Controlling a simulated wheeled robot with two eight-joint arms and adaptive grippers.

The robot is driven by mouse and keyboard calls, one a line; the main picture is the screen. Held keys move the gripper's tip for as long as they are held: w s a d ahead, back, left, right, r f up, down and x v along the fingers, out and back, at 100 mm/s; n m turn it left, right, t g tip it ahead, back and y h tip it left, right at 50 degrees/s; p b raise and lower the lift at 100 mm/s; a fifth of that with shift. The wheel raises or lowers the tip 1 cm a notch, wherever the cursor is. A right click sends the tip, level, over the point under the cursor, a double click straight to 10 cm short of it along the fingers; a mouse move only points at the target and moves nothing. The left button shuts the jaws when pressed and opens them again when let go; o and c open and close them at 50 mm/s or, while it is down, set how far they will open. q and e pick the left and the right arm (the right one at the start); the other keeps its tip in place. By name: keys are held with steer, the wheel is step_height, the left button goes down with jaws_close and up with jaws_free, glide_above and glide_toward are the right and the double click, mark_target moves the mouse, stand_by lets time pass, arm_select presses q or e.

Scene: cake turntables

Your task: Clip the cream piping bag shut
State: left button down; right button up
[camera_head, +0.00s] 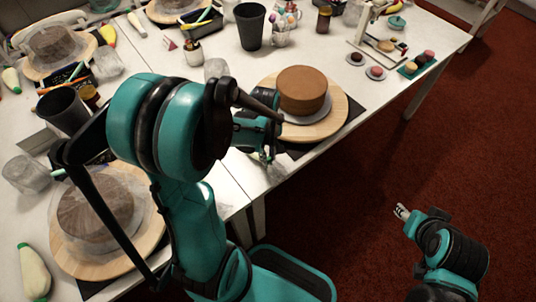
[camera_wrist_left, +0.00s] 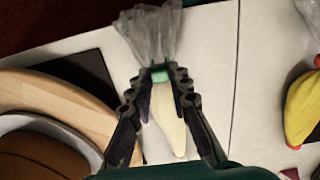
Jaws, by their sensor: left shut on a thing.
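In the left wrist view the cream piping bag (camera_wrist_left: 166,125) has a pale filled body and a clear, crinkled top flaring out at its far end. A green clip (camera_wrist_left: 160,76) lies across the neck between them. My left gripper (camera_wrist_left: 163,72) is shut on the clip at the neck, one fingertip on each side; whether the clip is fully closed I cannot tell. In the head view my left gripper (camera_head: 266,152) is at the table's front edge beside the brown cake, and the bag is not clear there. My right gripper (camera_head: 401,211) is over the floor, away from the table.
The brown cake (camera_head: 302,90) stands on a wooden turntable (camera_head: 335,118) close to my left gripper. A wrapped cake (camera_head: 95,215) is on another turntable at the left. Red carpet (camera_head: 440,130) is clear at right.

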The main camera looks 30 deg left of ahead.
arm_select(q)
steer(key=c, duration=1.3)
jaws_free()
step_height(320, 180, up, 6)
steer(key=p, duration=0.5)
